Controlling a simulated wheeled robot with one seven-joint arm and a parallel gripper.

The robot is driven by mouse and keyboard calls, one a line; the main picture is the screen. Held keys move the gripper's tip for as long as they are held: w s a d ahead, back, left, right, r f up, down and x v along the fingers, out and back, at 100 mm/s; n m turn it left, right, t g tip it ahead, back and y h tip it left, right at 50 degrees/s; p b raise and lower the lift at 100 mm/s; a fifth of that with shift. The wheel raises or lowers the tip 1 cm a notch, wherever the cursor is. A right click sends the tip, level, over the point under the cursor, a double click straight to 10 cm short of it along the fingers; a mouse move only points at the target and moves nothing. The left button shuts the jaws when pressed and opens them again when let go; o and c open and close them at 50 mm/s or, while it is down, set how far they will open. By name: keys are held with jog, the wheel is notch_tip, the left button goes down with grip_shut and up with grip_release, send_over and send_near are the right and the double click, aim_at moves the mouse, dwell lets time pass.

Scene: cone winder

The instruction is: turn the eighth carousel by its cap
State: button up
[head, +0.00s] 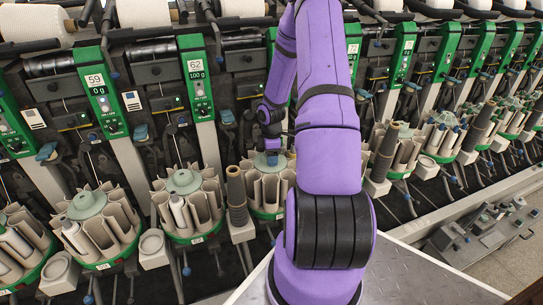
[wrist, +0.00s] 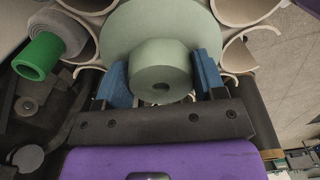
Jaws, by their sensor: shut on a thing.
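The carousel (head: 268,188) under my gripper stands in the row in front of the winder, with pale upright pockets around a grey-green top. Its purple neighbour is my arm, which hides its right side in the head view. In the wrist view its round grey-green top plate (wrist: 118,32) carries a raised cylindrical cap (wrist: 160,52) with a small dark hole. My gripper (wrist: 162,76) is shut on this cap, one blue finger on each side. In the head view my gripper (head: 271,150) reaches down onto the carousel from above. I cannot read a carousel number.
Similar carousels (head: 187,200) stand to the left and right. A brown cone stack (head: 236,190) stands close left of the held carousel. Green panels (head: 197,78) rise behind. Pale floor lies at right.

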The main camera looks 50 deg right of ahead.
dwell(0.4)
jog(key=o, duration=1.3)
notch_tip(320, 180, up, 11)
jog(key=shift+f, duration=0.1)
jog(key=s+a+r+m+t+h, duration=0.2)
jog(key=a+r+m+h, duration=0.15)
jog(key=a+r, duration=1.75)
jog(key=s+a+r+m+t+y, duration=0.1)
jog(key=s+a+r, duration=0.2)
jog(key=s+a, duration=0.1)
jog(key=s+a+r+m+t+y, duration=0.1)
jog(key=s+a+r+m, duration=0.1)
jog(key=s+a, duration=0.3)
jog(key=s+a+r+m+t+y, duration=0.1)
jog(key=s+a+r+m, duration=0.1)
jog(key=s+a+r, duration=0.2)
jog(key=shift+s+a+r+y, duration=0.1)
jog(key=shift+s+r+y, duration=0.1)
jog(key=shift+s, duration=0.35)
jog(key=shift+s+a+r+y, duration=0.1)
jog(key=shift+s+r, duration=0.1)
jog(key=shift+s, duration=0.35)
